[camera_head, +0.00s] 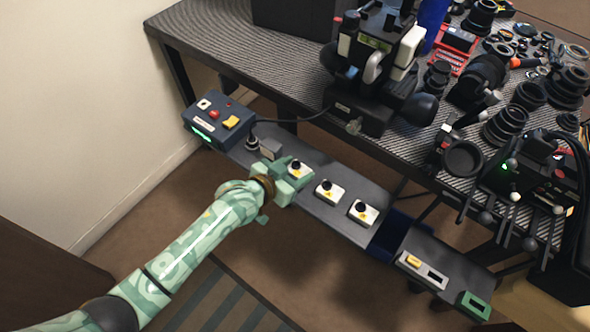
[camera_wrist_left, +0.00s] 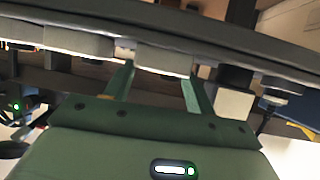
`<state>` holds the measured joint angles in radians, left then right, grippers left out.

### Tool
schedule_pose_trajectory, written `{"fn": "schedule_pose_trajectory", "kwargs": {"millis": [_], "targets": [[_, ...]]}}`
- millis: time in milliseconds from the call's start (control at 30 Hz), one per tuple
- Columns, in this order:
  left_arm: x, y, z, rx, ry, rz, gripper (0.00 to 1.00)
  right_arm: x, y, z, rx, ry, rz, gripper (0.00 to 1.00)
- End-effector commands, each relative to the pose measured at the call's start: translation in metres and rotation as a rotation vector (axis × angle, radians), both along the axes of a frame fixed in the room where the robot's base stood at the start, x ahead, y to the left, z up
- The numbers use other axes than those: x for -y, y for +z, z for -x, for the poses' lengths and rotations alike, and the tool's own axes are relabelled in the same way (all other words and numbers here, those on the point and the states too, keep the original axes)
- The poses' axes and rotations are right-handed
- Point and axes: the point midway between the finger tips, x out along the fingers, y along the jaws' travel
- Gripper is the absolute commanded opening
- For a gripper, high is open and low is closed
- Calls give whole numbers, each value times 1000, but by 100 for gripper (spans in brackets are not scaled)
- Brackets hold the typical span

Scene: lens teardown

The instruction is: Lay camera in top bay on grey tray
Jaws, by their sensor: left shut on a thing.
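My left gripper (camera_head: 297,183) is at the long dark-grey shelf (camera_head: 322,217) in front of the table. It is shut on a white box with a black knob (camera_head: 299,167), whose near side it hides. In the left wrist view the fingers (camera_wrist_left: 157,90) stand on either side of a pale block (camera_wrist_left: 163,59). A bulky black device (camera_head: 372,80) with white parts stands on the table; I cannot tell whether it is the camera. I cannot make out a grey tray with bays. My right gripper is out of view.
Two more white boxes with black knobs, one nearer (camera_head: 329,192) and one farther right (camera_head: 364,212), sit on the shelf. A control box (camera_head: 218,120) with red and yellow buttons is at its left end. Lenses (camera_head: 504,124) and small parts crowd the table's right side.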

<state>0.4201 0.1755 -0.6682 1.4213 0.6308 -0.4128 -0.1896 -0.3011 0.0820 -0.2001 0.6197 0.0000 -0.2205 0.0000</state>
Motion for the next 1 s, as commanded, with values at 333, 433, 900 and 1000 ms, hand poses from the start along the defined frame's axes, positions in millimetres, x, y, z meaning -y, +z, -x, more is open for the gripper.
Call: {"fn": "schedule_pose_trajectory", "kwargs": {"millis": [333, 433, 900, 1000], "targets": [[0, -2, 1, -2, 0, -3, 65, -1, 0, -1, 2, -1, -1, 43], [0, -1, 1, -2, 0, -3, 65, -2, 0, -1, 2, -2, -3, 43], [-27, 27, 29, 5, -1, -5, 65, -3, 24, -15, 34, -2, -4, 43], [-41, 38, 46, 3, -2, -5, 65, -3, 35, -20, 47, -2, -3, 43]]}}
